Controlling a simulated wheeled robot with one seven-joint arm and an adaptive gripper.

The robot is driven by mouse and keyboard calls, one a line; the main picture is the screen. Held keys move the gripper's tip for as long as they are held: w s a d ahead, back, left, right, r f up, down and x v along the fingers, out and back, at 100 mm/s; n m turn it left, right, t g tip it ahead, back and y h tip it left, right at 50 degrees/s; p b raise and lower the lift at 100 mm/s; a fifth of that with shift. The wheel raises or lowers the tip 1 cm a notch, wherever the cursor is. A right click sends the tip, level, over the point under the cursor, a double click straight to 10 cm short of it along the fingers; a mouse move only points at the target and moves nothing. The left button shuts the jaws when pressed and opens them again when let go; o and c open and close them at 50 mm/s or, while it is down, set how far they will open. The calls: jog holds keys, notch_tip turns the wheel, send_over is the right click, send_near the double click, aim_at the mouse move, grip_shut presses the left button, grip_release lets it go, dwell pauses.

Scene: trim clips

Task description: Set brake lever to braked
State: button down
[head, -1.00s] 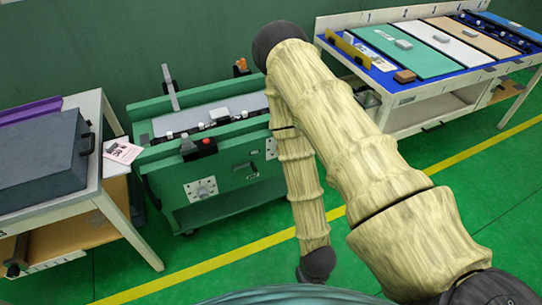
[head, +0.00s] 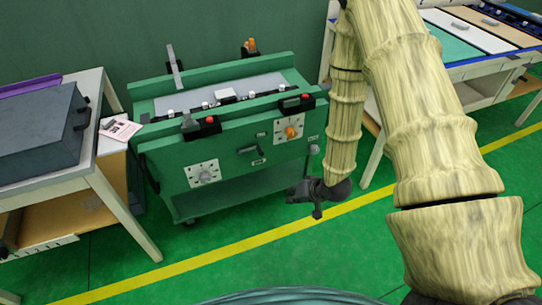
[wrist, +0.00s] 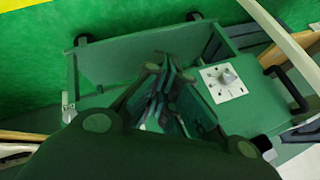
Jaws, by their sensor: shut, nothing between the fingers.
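The green wheeled cart (head: 225,155) stands against the wall. A short dark lever (head: 251,150) sits on its front panel between two white dial plates and looks like the brake lever; its marked position is too small to read. My gripper (head: 316,203) is dark, shut and empty, low in front of the cart's right end and apart from the lever. In the wrist view my gripper's fingers (wrist: 168,110) are close together in front of the green cart panel (wrist: 130,62). I cannot make out the lever there; the fingers may hide it.
The left dial plate (head: 202,174) has a grey knob, the right one (head: 289,130) an orange knob. A table with a grey case (head: 40,135) stands left and a workbench (head: 455,55) right. Green floor (head: 250,250) is open in front of the cart.

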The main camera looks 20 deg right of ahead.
jog(key=w+d+r+t+y+b, duration=0.1)
jog(key=w+d+r+y+b, duration=0.1)
jog(key=w+d+r+b, duration=0.2)
jog(key=w+d+r+t+y+b, duration=0.2)
jog(key=w+d+r+b, duration=0.3)
jog(key=w, duration=0.5)
jog(key=shift+w+d+r+m+y+b, duration=0.25)
jog(key=shift+r+m+y+b, duration=0.15)
jog(key=shift+r+y+b, duration=0.25)
jog(key=shift+s+a+f+b+x, duration=0.1)
jog(key=shift+s+a+b+x, duration=0.4)
jog(key=shift+x, duration=1.65)
jog(key=shift+s+f+b+x, duration=0.15)
jog(key=shift+b+x, duration=0.65)
jog(key=shift+x, duration=1.35)
jog(key=shift+s+a+f+b+x, duration=0.2)
jog(key=shift+b+x, duration=0.45)
jog(key=shift+x, duration=1.5)
jog(key=shift+s+r, duration=0.1)
